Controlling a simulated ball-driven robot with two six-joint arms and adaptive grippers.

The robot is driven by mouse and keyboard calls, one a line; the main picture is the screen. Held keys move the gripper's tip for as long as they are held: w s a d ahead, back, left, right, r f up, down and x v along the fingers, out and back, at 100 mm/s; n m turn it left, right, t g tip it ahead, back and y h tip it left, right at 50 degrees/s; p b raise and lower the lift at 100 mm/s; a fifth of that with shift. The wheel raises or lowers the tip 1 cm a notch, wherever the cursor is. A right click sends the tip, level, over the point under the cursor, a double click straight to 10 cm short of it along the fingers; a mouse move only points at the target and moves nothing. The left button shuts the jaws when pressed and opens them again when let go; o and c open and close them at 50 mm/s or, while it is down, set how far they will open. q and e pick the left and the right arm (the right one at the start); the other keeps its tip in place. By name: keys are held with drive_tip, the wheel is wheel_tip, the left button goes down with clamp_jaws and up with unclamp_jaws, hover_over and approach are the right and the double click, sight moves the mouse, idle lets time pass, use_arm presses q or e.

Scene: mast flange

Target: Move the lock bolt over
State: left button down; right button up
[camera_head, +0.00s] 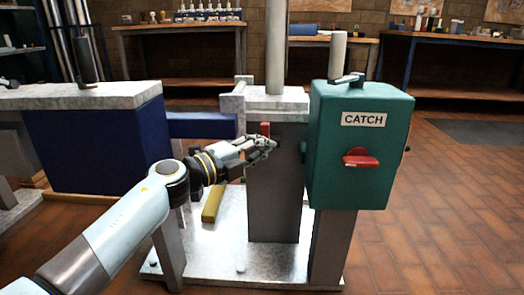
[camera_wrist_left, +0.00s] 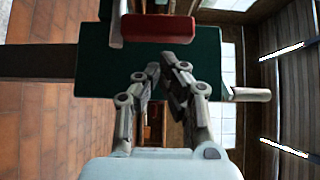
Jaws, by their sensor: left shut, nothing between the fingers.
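A small red piece (camera_head: 265,130), which may be the lock bolt's handle, sits on the grey mast post just above and behind my left gripper (camera_head: 272,145). A red bar, apparently this piece, is close in the left wrist view (camera_wrist_left: 158,29), beyond the fingertips and off to one side. My left gripper's fingers meet with nothing between them, also in the left wrist view (camera_wrist_left: 160,72); they look apart from the red bar. A green box (camera_head: 362,190) labelled CATCH stands to the right, with a red handle (camera_head: 361,160) on its front. My right gripper is out of view.
The mast pole (camera_head: 276,45) rises from the post. A steel base plate (camera_head: 262,262) lies below, with a yellow bar (camera_head: 212,205) on it. A blue block (camera_head: 95,145) with a pale top stands at left. Workbenches line the back wall; tiled floor at right is clear.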

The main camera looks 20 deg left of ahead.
sight(263, 134)
use_arm(q)
drive_tip(key=shift+w+a, duration=0.15)
drive_tip(key=shift+w, duration=0.35)
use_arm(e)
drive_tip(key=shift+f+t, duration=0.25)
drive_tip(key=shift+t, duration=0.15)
use_arm(q)
drive_tip(key=shift+w, duration=0.1)
drive_tip(key=w, duration=0.1)
drive_tip(key=w+a, duration=0.1)
drive_tip(key=w, duration=0.3)
drive_tip(key=shift+w+a+r, duration=0.15)
drive_tip(key=shift+a, duration=0.15)
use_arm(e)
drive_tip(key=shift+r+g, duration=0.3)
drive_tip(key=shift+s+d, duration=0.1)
